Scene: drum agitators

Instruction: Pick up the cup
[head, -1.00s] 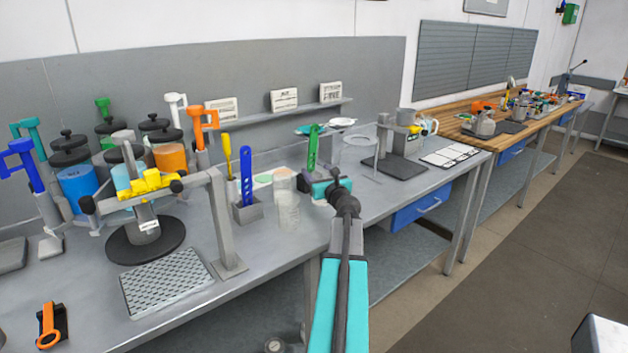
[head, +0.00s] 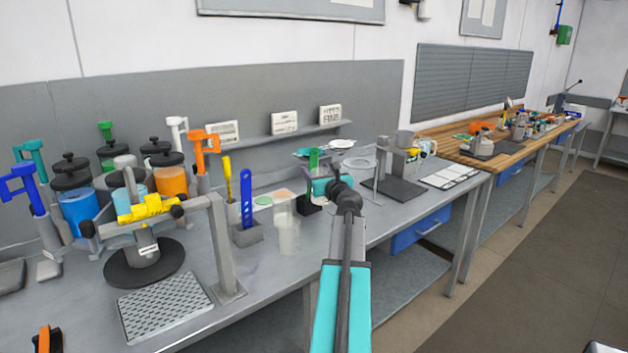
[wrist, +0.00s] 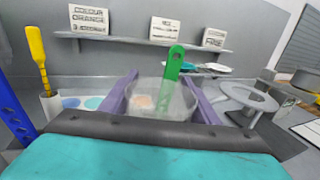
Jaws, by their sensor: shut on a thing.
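My gripper (head: 308,178) is over the bench, in front of the green slotted tool (head: 314,158). In the wrist view its two purple fingers (wrist: 161,98) stand on either side of a clear, see-through cup (wrist: 150,92) and are shut on it. The green tool (wrist: 173,75) shows behind the cup, its lower part pale through the cup wall. The cup's lower part is hidden by the gripper body. In the head view the held cup is hard to make out.
Clear containers (head: 287,235) stand left of my gripper. A grey holder (head: 247,235) with a blue tool is further left. A stand with a yellow clamp (head: 150,207) is at the left. A dark-based device (head: 398,188) stands right. A shelf (head: 290,134) is behind.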

